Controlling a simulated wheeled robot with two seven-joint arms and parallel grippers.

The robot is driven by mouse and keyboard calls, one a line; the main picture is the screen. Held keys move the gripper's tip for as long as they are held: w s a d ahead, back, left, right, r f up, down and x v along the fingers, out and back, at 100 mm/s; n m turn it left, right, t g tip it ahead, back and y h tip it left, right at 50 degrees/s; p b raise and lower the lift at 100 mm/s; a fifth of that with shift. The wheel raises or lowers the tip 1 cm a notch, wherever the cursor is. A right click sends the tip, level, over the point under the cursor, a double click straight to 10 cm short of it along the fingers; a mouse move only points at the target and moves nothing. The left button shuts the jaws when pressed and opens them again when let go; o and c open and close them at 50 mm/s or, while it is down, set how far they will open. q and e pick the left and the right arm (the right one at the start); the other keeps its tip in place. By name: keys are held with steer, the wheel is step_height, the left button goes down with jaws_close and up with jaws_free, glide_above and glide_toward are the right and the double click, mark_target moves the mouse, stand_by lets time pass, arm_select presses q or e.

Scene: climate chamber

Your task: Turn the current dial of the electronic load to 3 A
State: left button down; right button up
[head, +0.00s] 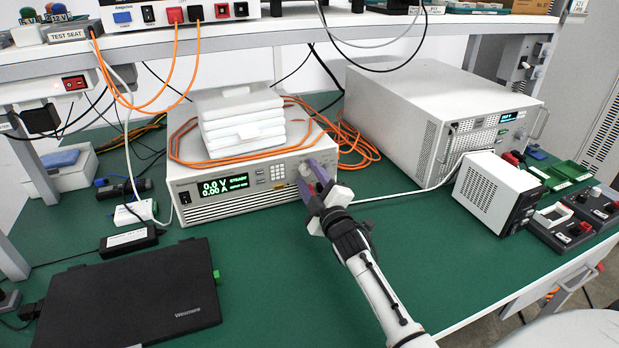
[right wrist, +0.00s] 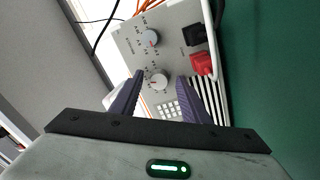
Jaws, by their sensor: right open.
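The electronic load (head: 235,190) appears to be the beige bench instrument in the middle of the green bench. Its green display (head: 224,186) reads 0.0 V and 0.00 A. My right gripper (head: 313,174) is at the right end of its front panel, hiding much of that part. In the right wrist view two grey dials show, a lower dial (right wrist: 158,80) and an upper dial (right wrist: 150,37). The open fingers of my right gripper (right wrist: 172,88) point at the panel, with the lower dial in the gap between them. I cannot tell contact or read the dial scales. My left gripper is not in view.
White pads (head: 240,120) and an orange cable lie on the instrument. Black and red terminals (right wrist: 202,62) sit beside the dials. A large grey unit (head: 440,110) and a small white box (head: 495,195) stand right. A black laptop (head: 130,290) lies front left.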

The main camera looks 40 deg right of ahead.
steer(key=v, duration=1)
steer(key=shift+p, duration=0.3)
steer(key=shift+s+a, duration=0.1)
